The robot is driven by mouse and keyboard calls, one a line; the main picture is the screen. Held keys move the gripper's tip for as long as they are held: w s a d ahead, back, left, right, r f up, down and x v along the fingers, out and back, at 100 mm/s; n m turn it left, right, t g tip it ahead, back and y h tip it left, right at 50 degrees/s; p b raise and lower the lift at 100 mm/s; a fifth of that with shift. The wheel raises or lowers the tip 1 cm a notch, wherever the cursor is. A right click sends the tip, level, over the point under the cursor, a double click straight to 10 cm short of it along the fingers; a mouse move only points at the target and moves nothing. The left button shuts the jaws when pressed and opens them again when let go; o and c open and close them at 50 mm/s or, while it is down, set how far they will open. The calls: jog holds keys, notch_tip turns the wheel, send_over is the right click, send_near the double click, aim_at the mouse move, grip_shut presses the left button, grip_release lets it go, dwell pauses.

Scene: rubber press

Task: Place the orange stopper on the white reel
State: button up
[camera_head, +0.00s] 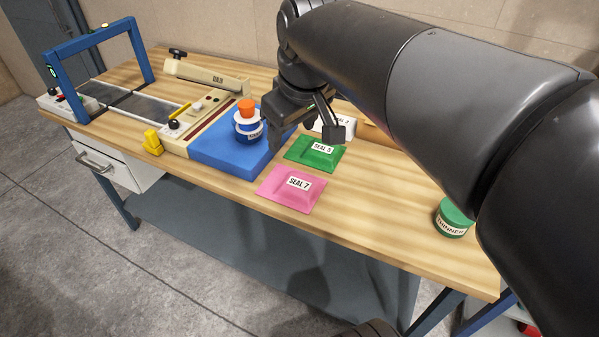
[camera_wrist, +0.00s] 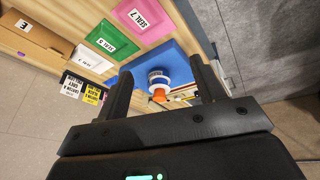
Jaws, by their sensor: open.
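The exact seating of the stopper on the reel is too small to tell.
A green SEAL 5 packet (camera_head: 314,155) and a pink SEAL 7 packet (camera_head: 291,189) lie right of the mat. A green-lidded THINNER tub (camera_head: 453,218) stands at the table's right. A press with a blue frame (camera_head: 100,55) is at the left.

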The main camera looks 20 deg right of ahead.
jog(key=s+f+m+t, duration=0.1)
jog(key=s+f+m, duration=0.3)
jog(key=s+f, duration=0.4)
jog(key=shift+s+d+m, duration=0.15)
jog(key=shift+s+m, duration=0.25)
jog(key=shift+s, duration=0.55)
